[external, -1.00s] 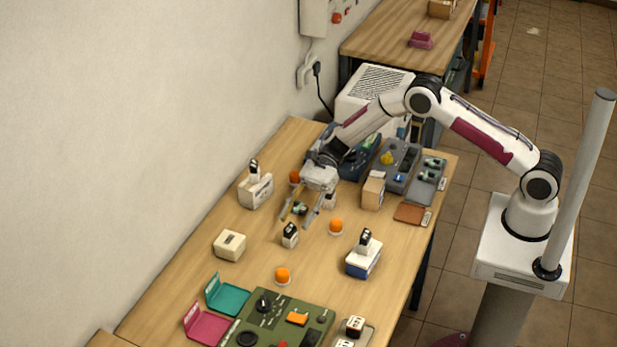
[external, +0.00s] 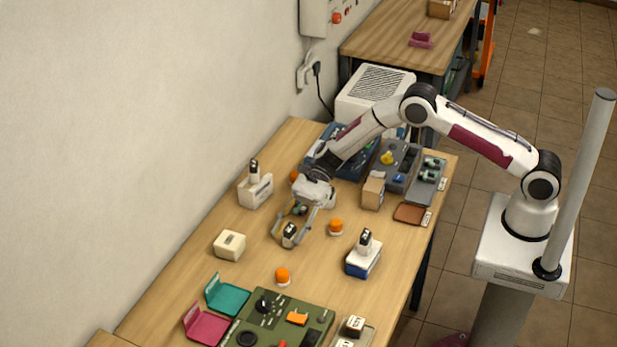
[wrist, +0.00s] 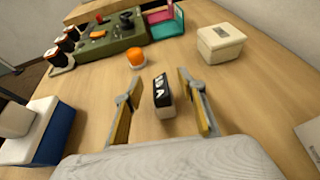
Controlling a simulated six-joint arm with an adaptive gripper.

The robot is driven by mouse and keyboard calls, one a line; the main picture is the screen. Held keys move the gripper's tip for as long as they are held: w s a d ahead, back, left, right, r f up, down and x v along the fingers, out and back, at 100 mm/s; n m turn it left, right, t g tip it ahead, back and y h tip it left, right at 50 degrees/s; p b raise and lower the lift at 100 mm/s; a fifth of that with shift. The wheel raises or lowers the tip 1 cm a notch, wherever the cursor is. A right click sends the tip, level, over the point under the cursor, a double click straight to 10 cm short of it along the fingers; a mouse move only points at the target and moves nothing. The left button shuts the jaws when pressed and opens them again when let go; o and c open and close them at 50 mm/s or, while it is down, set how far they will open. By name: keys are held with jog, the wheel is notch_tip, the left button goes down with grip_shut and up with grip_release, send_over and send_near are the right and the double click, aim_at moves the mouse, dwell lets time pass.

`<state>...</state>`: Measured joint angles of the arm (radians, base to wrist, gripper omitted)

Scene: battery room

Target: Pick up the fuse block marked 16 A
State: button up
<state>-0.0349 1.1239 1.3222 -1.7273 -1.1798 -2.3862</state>
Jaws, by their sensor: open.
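A small white block with a black top and white marking stands on the table (external: 178,282); this fuse block (external: 291,230) also shows in the wrist view (wrist: 164,98). Its marking is too small to read surely. My gripper (external: 287,241) is open, with its two fingers on either side of the block; in the wrist view the open gripper (wrist: 156,82) has a gap on both sides of it. Similar black-topped blocks stand in a white holder (external: 257,192) and on a blue-and-white box (external: 362,262). Their markings are not readable.
A cream box (external: 229,245) stands left of my gripper. Orange-topped buttons (external: 336,227) (external: 283,276) stand nearby. A green control panel (external: 262,325), a teal tray (external: 227,297) and a pink tray (external: 208,328) are at the front. Clear wood lies between them.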

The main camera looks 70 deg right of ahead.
aim_at(289, 229)
dwell(0.3)
grip_shut()
jog(key=shift+r, duration=5)
